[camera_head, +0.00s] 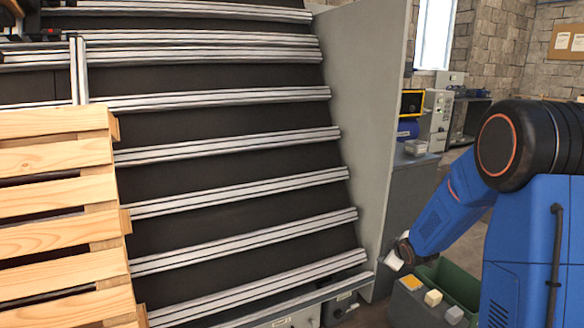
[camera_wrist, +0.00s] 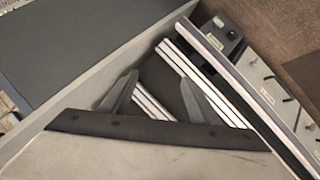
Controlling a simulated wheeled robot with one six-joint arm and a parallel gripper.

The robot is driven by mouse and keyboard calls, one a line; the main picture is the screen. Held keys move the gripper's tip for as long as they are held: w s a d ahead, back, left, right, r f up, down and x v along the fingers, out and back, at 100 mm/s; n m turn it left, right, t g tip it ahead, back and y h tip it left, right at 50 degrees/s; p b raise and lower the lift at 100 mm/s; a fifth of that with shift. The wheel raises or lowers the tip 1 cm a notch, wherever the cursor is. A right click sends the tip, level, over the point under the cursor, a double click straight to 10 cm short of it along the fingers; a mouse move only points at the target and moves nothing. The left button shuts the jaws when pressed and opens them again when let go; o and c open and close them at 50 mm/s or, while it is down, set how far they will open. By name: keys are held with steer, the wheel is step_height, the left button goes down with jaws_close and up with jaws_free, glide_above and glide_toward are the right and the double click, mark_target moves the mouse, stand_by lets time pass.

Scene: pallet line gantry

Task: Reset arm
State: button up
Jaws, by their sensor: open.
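My gripper shows in the wrist view (camera_wrist: 158,92) with its two dark grey fingers spread apart and nothing between them. Metal rails and a dark surface lie beyond the fingers. In the camera_head view my blue arm (camera_head: 455,205) reaches down and left from its black shoulder joint. Its pale end (camera_head: 394,260) is near the lower right end of the railed slope, beside the grey side panel (camera_head: 362,110). The fingers cannot be made out in that view.
A wooden pallet (camera_head: 55,158) stands at the left against the slope's metal rails (camera_head: 230,143). A green bin (camera_head: 455,282) and a grey box with yellow and pale blocks (camera_head: 410,308) are below my arm. A bench with equipment (camera_head: 436,120) stands behind.

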steer(key=s+a+r+m+g+h, duration=0.1)
steer(key=s+r+m, duration=0.2)
steer(key=s+r, duration=0.55)
steer(key=s+a+r+m+g, duration=0.15)
steer(key=s+r, duration=0.45)
steer(key=s, duration=0.6)
steer(key=s+a+r+m+g, duration=0.1)
steer(key=s+a+m, duration=0.1)
steer(key=s, duration=1.1)
steer(key=s+a+r+m+g, duration=0.2)
steer(key=s+m, duration=0.1)
steer(key=s, duration=1.1)
steer(key=shift+s+y, duration=0.2)
steer(key=shift+y, duration=0.2)
steer(key=shift+m, duration=0.25)
steer(key=shift+c, duration=0.2)
